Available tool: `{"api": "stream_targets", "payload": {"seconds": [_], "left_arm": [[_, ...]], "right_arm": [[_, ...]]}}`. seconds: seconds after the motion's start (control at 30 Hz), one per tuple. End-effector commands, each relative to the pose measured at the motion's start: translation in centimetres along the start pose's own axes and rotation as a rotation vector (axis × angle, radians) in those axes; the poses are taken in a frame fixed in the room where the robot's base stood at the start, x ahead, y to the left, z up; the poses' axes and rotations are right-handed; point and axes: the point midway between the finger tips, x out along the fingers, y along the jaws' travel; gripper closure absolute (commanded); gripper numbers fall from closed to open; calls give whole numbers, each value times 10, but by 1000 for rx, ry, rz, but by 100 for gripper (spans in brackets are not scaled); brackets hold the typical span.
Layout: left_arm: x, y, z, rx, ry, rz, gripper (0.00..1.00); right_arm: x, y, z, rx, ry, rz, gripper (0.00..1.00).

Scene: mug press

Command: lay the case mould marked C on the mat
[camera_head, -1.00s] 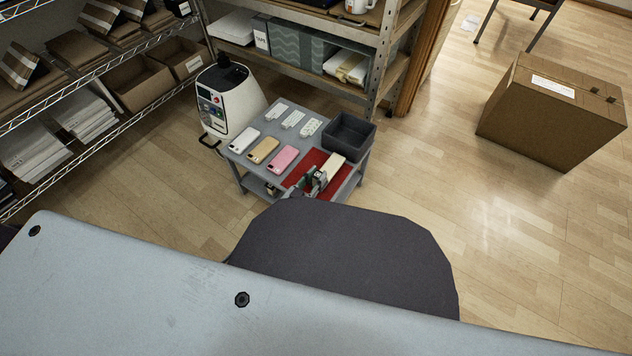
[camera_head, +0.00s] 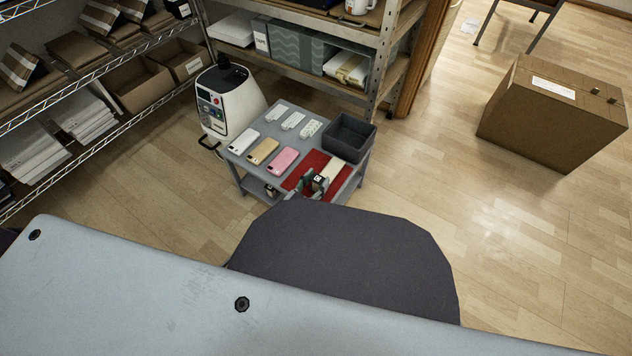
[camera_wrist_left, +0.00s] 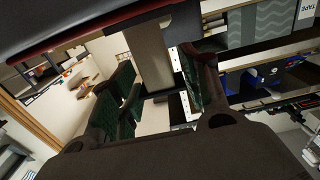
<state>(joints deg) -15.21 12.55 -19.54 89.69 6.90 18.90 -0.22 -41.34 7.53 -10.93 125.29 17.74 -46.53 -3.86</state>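The red mat (camera_head: 304,165) lies at the front of the small grey cart. A long beige piece (camera_head: 335,169) with a dark end block (camera_head: 319,181), likely the case mould, lies on or just over the mat. The block bears a white mark too small to read. My left gripper (camera_head: 319,187) is at this end. In the left wrist view its green-padded fingers (camera_wrist_left: 162,98) stand apart on both sides of the dark block, with the beige piece (camera_wrist_left: 149,58) rising beyond; they look open. Whether the piece fully touches the mat is hidden. My right gripper is not in view.
White (camera_head: 243,141), gold (camera_head: 263,151) and pink (camera_head: 283,160) phone cases lie on the cart, with several small white pieces (camera_head: 292,121) behind. A dark bin (camera_head: 349,137) stands at the back right. A white machine (camera_head: 231,103) stands left. A carton (camera_head: 553,112) is far right.

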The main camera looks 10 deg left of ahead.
Motion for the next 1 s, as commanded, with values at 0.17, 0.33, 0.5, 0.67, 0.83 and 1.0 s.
{"api": "stream_targets", "payload": {"seconds": [0.17,0.33,0.5,0.67,0.83,1.0], "left_arm": [[0,0,0,0,0,0,54],[-2,0,-2,0,-1,0,54],[-13,0,-2,0,-3,0,54],[-29,0,-3,-1,-3,0,54],[-49,0,-3,0,-3,0,54],[-70,0,-3,0,-3,0,54]], "right_arm": [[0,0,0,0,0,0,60],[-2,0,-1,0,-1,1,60],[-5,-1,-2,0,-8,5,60],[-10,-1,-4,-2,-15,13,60],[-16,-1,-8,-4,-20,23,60],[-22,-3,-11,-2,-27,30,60]]}}
